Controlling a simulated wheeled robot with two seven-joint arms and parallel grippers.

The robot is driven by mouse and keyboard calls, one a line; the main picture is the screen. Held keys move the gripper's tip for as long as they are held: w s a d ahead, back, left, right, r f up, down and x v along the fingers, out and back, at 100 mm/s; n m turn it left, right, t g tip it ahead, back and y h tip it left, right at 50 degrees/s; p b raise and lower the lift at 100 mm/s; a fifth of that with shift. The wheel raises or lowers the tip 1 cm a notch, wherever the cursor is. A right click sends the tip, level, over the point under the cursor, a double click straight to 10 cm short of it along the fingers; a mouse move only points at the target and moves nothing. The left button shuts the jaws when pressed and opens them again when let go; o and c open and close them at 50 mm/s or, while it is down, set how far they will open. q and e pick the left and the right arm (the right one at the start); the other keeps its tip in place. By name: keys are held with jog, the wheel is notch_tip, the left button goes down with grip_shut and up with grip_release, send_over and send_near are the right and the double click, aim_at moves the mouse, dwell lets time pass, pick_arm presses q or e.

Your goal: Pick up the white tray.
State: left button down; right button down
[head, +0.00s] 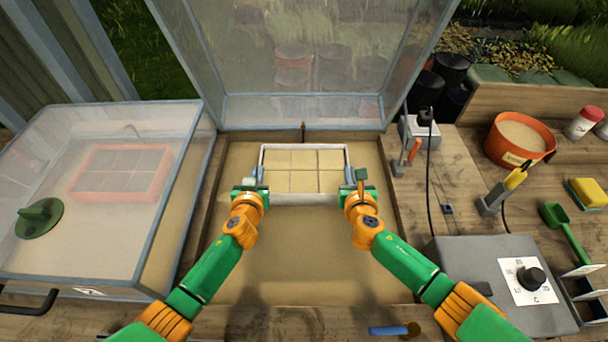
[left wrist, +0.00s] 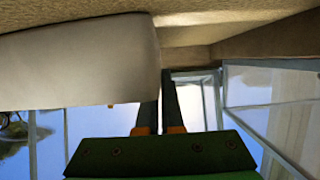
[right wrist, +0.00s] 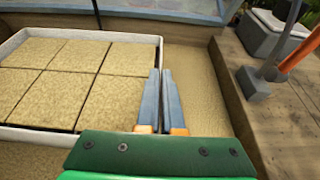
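The white tray (head: 305,199) sits in the open sand-filled frame in the middle of the head view, holding several square sandy blocks. My left gripper (head: 259,175) is at its left wall and my right gripper (head: 352,176) at its right wall. In the left wrist view the tray wall (left wrist: 75,65) hides part of one finger, and the fingers (left wrist: 160,95) are nearly together around its edge. In the right wrist view the tray rim (right wrist: 75,33) runs to the nearly closed fingers (right wrist: 160,75), which hide the contact. Whether the tray touches the sand is unclear.
A raised clear lid (head: 300,70) stands behind the tray. A closed clear-lidded box (head: 165,250) is at left, and a grey control box (head: 500,270) and orange pot (head: 497,155) at right. Bare sand (head: 300,250) lies in front of the tray.

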dwell(0.4)
